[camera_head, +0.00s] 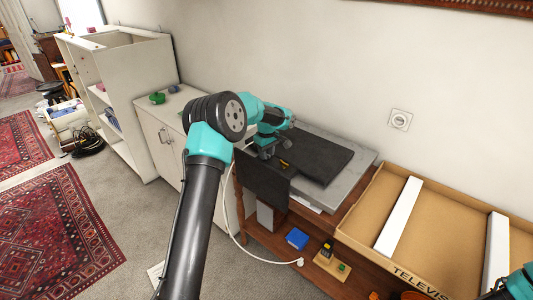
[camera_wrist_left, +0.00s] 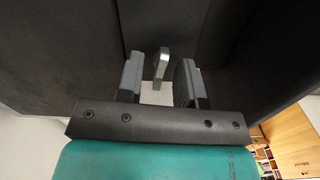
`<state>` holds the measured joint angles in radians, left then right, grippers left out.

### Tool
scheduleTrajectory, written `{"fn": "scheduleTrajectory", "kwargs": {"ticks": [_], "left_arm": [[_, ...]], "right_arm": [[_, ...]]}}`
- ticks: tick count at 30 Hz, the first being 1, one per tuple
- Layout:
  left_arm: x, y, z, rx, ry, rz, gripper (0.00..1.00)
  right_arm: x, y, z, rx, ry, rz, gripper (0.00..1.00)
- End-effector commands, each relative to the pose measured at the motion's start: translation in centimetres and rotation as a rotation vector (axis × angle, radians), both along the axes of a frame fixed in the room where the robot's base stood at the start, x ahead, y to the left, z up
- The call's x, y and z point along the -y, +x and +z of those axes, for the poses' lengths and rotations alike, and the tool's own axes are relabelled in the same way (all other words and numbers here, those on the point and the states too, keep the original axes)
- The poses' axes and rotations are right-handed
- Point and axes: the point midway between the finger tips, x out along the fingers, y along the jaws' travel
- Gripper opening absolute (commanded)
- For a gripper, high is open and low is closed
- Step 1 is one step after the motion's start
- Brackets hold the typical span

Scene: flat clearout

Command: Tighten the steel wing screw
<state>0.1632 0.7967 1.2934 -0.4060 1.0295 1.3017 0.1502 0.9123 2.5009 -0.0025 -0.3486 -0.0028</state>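The steel wing screw (camera_wrist_left: 161,63) shows in the left wrist view as a small grey metal piece against a black surface. It stands between the two fingers of my left gripper (camera_wrist_left: 160,82), with a gap showing on either side. The left gripper is open around it. In the head view my left gripper (camera_head: 268,152) is at the near left edge of a black flat panel (camera_head: 315,155), and the screw is hidden there. My right arm (camera_head: 522,284) only just enters at the bottom right corner, so its gripper state does not show.
The panel lies on a grey pad (camera_head: 352,170) on a wooden stand (camera_head: 262,222). An open cardboard television box (camera_head: 448,215) with white strips is at the right. A blue box (camera_head: 297,238) and a white cable are below. A white cabinet (camera_head: 165,135) stands at the left.

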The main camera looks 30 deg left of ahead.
Motion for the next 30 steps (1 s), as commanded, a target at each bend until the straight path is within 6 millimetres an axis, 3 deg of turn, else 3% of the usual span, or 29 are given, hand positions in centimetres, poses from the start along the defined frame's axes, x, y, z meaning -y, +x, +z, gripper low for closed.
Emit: {"fn": "scheduleTrajectory", "kwargs": {"ticks": [11, 30], "left_arm": [[0.0, 0.0, 1.3, 0.000, 0.000, 0.000, 0.34], [0.0, 0.0, 12.9, 0.003, 0.000, 0.001, 0.34]], "right_arm": [[0.0, 0.0, 0.0, 0.000, 0.000, 0.000, 0.43], [0.0, 0.0, 0.0, 0.000, 0.000, 0.000, 0.43]]}}
